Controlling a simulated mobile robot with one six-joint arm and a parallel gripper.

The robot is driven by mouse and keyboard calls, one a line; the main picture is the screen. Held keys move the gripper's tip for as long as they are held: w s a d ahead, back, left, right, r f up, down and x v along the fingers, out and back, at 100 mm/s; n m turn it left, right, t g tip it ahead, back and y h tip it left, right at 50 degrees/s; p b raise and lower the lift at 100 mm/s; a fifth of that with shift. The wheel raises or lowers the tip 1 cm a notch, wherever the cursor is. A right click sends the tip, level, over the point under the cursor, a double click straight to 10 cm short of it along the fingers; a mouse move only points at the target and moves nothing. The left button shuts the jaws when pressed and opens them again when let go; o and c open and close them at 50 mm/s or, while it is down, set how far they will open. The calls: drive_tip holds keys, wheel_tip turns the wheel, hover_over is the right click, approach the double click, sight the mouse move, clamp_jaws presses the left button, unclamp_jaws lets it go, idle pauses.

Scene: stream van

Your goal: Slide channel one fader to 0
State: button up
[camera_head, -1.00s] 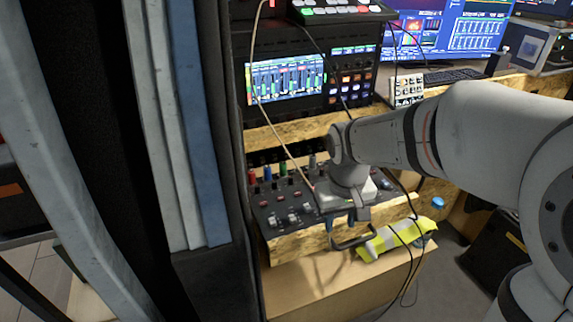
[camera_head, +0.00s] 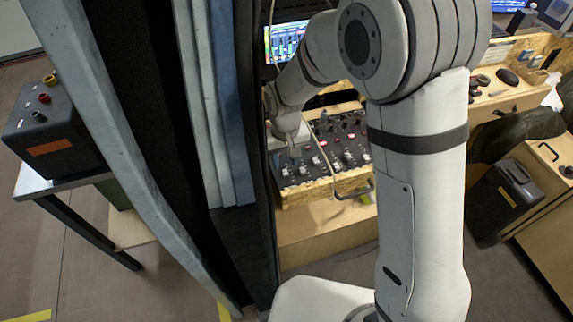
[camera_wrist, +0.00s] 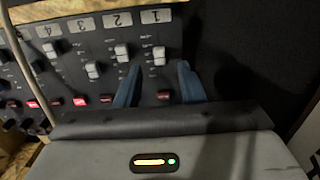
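The dark mixer panel (camera_head: 318,172) lies on a wooden shelf in the head view. In the wrist view the panel (camera_wrist: 68,68) shows upside-down number labels, with the channel one label (camera_wrist: 150,16) at the right end. The light grey channel one fader cap (camera_wrist: 158,56) sits below that label in the picture. My gripper (camera_wrist: 158,66) is open, its two blue fingers on either side of the channel one fader line, tips near the cap. I cannot tell whether they touch it. In the head view my gripper is over the panel's left end, its fingers hard to make out.
The channel two fader cap (camera_wrist: 121,52) is close to my left finger in the wrist view. Other faders and red buttons (camera_wrist: 80,101) lie further left. A cable (camera_head: 322,152) crosses the panel. A dark upright partition (camera_head: 258,150) stands close to the panel's left side.

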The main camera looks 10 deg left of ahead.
sight(285, 172)
drive_tip(key=shift+f, duration=2)
drive_tip(key=shift+c, duration=0.4)
clamp_jaws()
